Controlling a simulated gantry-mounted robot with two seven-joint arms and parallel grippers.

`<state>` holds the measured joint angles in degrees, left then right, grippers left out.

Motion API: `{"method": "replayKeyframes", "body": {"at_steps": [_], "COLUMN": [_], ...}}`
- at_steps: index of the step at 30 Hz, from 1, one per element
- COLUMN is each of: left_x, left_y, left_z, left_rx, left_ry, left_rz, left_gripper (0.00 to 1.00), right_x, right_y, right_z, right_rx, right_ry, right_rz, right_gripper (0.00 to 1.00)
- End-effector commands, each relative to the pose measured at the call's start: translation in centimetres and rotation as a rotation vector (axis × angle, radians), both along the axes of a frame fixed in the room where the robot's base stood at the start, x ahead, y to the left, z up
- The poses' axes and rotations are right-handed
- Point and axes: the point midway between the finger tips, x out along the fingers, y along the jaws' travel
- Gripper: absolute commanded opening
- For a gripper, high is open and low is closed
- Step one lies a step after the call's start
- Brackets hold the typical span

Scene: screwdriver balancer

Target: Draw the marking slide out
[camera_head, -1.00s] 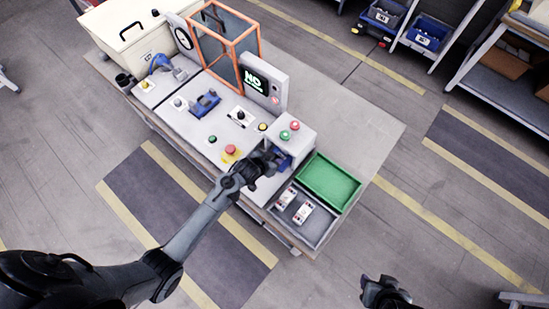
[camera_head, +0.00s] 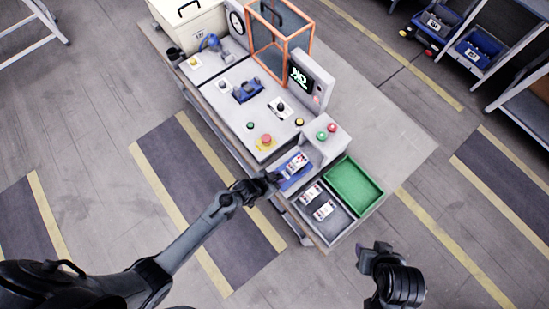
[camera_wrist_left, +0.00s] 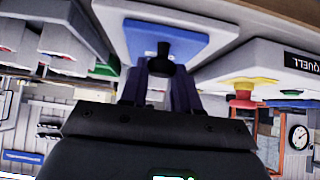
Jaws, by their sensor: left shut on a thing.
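The marking slide is a blue plate (camera_head: 285,182) that sticks out of the grey marking station at the front right of the bench. A white labelled part (camera_head: 294,164) lies on it. In the left wrist view the slide's blue surface (camera_wrist_left: 190,38) carries a black knob (camera_wrist_left: 161,52) on its near side. My left gripper (camera_head: 272,179) is at the slide's front end. In the left wrist view its fingers (camera_wrist_left: 160,80) are shut on the knob. My right gripper (camera_head: 368,256) hangs apart from the bench at the lower right; its finger opening is unclear.
Right of the slide stand a grey tray (camera_head: 337,226) with labelled parts and a green tray (camera_head: 354,185). A red emergency button (camera_head: 266,139) is left of the slide. An orange-framed guard (camera_head: 281,42) stands behind. The floor in front is clear.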

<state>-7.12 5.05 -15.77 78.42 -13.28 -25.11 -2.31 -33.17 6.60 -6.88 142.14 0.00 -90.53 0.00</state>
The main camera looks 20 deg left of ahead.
Motion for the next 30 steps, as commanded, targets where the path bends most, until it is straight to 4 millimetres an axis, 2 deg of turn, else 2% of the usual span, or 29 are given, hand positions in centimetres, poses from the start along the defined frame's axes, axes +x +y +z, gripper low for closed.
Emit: {"method": "replayKeyframes", "body": {"at_steps": [14, 15, 18, 30], "left_x": [-0.42, -0.41, -0.42, -0.62], "left_y": [-0.26, -0.27, -0.26, -0.1], "left_z": [0.09, 0.09, 0.06, 0.25], "left_rx": [-0.001, -0.001, 0.0, 0.0], "left_ry": [-0.003, -0.003, -0.002, -0.001], "left_rz": [-0.015, -0.015, -0.015, -0.013], "left_gripper": [0.0, 0.37, 0.52, 0.54], "right_x": [-0.08, -0.06, -0.07, -0.08], "right_y": [-0.21, -0.23, -0.22, -0.1], "right_z": [0.18, 0.18, 0.17, 0.18], "right_rx": [-0.009, -0.01, -0.01, -0.005], "right_ry": [0.002, 0.002, 0.002, 0.002], "right_rz": [0.006, 0.006, 0.006, 0.003], "right_gripper": [0.43, 0.43, 0.43, 0.43]}}
